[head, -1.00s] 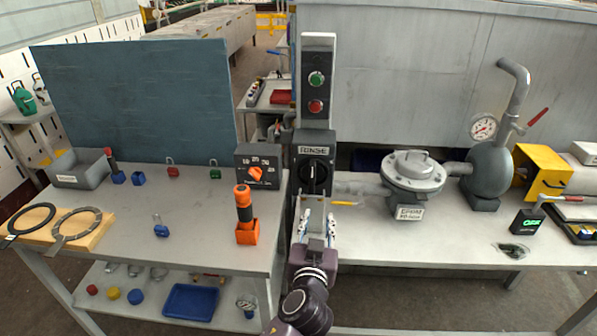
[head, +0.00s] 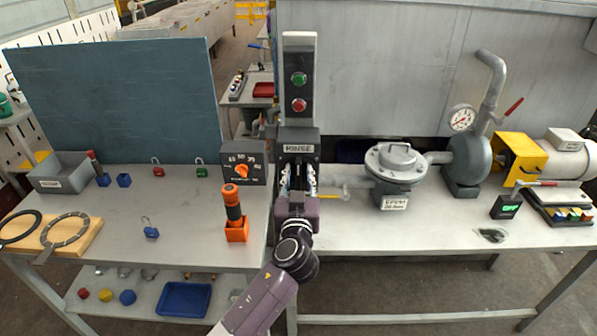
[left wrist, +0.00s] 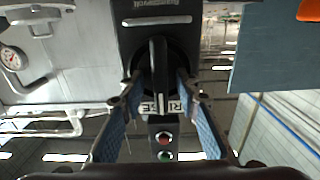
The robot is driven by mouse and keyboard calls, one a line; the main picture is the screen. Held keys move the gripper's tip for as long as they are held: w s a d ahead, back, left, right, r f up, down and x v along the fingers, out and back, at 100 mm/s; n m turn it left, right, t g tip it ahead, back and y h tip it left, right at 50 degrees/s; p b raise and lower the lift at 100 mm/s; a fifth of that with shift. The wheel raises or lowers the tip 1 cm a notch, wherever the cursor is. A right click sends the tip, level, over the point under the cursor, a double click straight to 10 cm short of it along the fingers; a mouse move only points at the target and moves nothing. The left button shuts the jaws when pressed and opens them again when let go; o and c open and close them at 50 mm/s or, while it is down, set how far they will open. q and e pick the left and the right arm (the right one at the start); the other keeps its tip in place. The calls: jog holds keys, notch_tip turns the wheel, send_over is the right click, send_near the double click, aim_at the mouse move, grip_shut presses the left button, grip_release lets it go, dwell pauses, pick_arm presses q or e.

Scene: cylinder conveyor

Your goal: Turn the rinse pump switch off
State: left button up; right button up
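The rinse pump switch is a black box (head: 300,134) labelled RINSE, on a post between the two benches. In the head view my left gripper (head: 298,180) covers its rotary handle. The left wrist view shows the black handle (left wrist: 158,72) in line with the box's long side. There, my left gripper (left wrist: 160,97) has its two blue-padded fingers apart, one on each side of the handle, with gaps visible. I cannot tell how deep the fingers reach around it. My right gripper is not in view.
Above the switch is a panel with a green button (head: 299,79) and a red button (head: 299,105). A dial box (head: 243,172) and an orange-handled tool (head: 232,205) stand close left. A grey valve body (head: 394,170) and a pump (head: 463,160) stand right.

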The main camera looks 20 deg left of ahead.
pick_arm(q)
jog(key=shift+c, duration=0.9)
grip_shut()
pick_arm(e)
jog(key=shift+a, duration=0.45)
